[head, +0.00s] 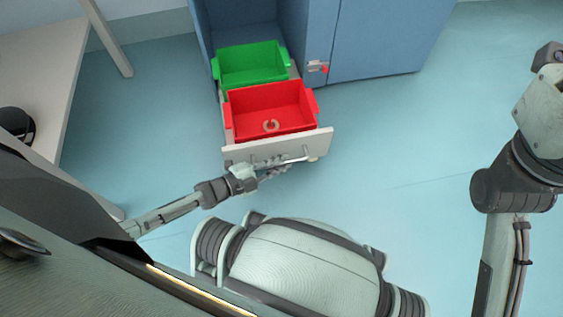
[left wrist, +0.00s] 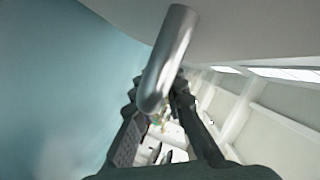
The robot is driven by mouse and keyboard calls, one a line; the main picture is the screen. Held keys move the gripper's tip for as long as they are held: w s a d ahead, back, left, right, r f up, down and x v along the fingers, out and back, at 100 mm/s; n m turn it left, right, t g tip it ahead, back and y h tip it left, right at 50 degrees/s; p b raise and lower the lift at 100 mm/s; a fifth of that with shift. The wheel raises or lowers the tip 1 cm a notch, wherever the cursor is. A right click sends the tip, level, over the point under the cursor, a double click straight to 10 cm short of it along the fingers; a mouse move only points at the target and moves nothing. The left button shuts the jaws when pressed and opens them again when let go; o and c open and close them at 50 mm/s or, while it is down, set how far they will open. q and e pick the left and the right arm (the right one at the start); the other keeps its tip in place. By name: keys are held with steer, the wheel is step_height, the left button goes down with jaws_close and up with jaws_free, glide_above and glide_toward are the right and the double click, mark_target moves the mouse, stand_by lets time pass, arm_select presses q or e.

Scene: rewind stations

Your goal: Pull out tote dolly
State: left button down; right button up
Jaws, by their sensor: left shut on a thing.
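The tote dolly (head: 318,148) is a low pale platform with a light front panel. It stands partly out of the blue cabinet and carries a red tote (head: 268,108) in front and a green tote (head: 252,66) behind. A metal bar handle (head: 303,155) is on its front panel; it also shows in the left wrist view (left wrist: 172,52). My left gripper (head: 277,166) is at the handle, and in the left wrist view its fingers (left wrist: 157,105) are on both sides of the bar, shut on it. My right arm shows at the right edge; its gripper is out of view.
The blue cabinet (head: 385,40) stands behind, with a latch with a red part (head: 317,67) on its front. A white table (head: 40,60) is at the left. The floor around the dolly is clear.

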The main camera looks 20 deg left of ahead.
arm_select(q)
steer(key=c, duration=1.6)
jaws_free()
steer(key=shift+r, duration=0.1)
step_height(320, 180, up, 10)
steer(key=shift+f, duration=0.1)
